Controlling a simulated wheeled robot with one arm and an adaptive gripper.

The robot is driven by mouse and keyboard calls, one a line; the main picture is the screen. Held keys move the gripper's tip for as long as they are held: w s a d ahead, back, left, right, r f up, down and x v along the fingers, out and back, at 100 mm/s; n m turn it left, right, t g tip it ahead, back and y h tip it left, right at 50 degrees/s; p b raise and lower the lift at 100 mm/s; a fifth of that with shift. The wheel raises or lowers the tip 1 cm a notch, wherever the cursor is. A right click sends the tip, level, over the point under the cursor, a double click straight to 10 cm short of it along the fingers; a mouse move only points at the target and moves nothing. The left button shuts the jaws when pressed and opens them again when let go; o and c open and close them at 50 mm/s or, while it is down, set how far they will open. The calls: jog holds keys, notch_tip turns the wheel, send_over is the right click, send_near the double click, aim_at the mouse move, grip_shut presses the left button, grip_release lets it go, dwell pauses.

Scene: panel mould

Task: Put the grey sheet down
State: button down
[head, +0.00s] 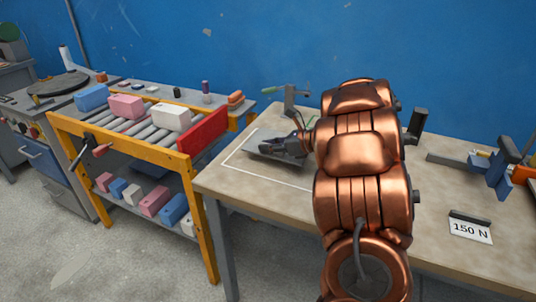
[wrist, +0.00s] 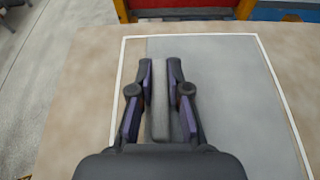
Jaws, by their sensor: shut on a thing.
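The grey sheet (wrist: 235,95) lies flat below my gripper in the wrist view, within a white outline (wrist: 186,36) on the workbench. Its left edge runs inside the outline's left line, with bare tabletop between them, and its right side comes up close to the right line. My gripper (wrist: 160,72) is shut on a raised grey strip (wrist: 160,110), which appears to be part of the sheet. In the head view my gripper (head: 284,148) is low over the bench and partly hides the sheet. I cannot tell whether the sheet touches the tabletop.
A yellow-framed roller rack (head: 130,150) with coloured blocks stands left of the workbench (head: 270,187). A bent grey fixture (head: 290,100) is behind my gripper. A "150 N" card (head: 470,230) and a blue clamp (head: 492,172) are at the right.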

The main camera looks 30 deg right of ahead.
aim_at(275, 154)
jog(key=shift+f, duration=1.6)
jog(key=shift+f, duration=0.15)
jog(key=c, duration=1.1)
grip_release()
jog(key=shift+c, duration=0.2)
jog(key=shift+r, duration=0.25)
jog(key=shift+s+d, duration=0.25)
jog(key=shift+s, duration=0.05)
jog(key=b+v, duration=0.1)
jog(key=v, duration=1)
jog(key=shift+s+r, duration=0.1)
jog(key=shift+s, duration=0.05)
